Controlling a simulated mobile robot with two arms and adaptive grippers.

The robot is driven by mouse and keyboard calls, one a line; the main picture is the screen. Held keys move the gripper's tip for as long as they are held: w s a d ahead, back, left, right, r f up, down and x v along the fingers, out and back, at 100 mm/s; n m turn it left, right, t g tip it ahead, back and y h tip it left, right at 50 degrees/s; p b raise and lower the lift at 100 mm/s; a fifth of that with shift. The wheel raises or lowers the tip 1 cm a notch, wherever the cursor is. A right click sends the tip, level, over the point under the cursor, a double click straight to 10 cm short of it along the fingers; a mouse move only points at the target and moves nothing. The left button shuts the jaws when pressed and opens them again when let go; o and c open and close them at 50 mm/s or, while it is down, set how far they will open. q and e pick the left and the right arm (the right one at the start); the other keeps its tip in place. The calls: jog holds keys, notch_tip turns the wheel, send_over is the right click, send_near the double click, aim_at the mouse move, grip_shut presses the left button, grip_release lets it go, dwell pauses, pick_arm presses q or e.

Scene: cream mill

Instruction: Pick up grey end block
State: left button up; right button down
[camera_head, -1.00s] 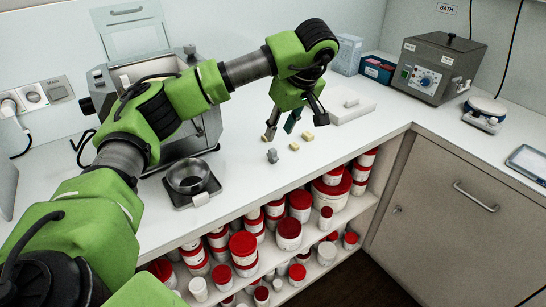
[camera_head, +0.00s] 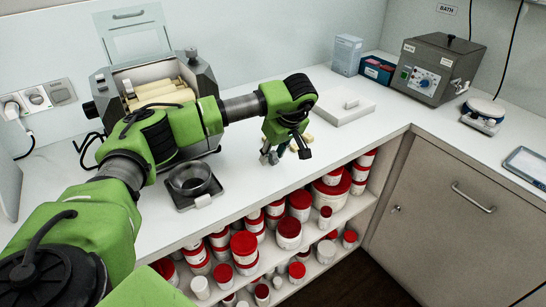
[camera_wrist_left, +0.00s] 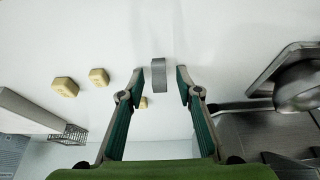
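The small grey end block (camera_wrist_left: 158,76) stands on the white worktop. In the left wrist view it is between the two fingertips of my left gripper (camera_wrist_left: 160,73), with a gap visible on each side. My left gripper is open and empty, pointing down over the worktop, and also shows in the head view (camera_head: 285,154). There its fingers and arm largely cover the block and the small yellow blocks. My right gripper is not in view.
Yellow blocks (camera_wrist_left: 65,87) (camera_wrist_left: 98,77) lie beside the gripper, and another (camera_wrist_left: 143,103) lies behind its left finger. The mill (camera_head: 205,82) and a round metal pan (camera_head: 190,178) stand left. Red-lidded jars (camera_head: 243,244) fill the shelf below.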

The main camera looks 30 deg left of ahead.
pick_arm(q)
jog(key=shift+c, duration=0.4)
grip_shut()
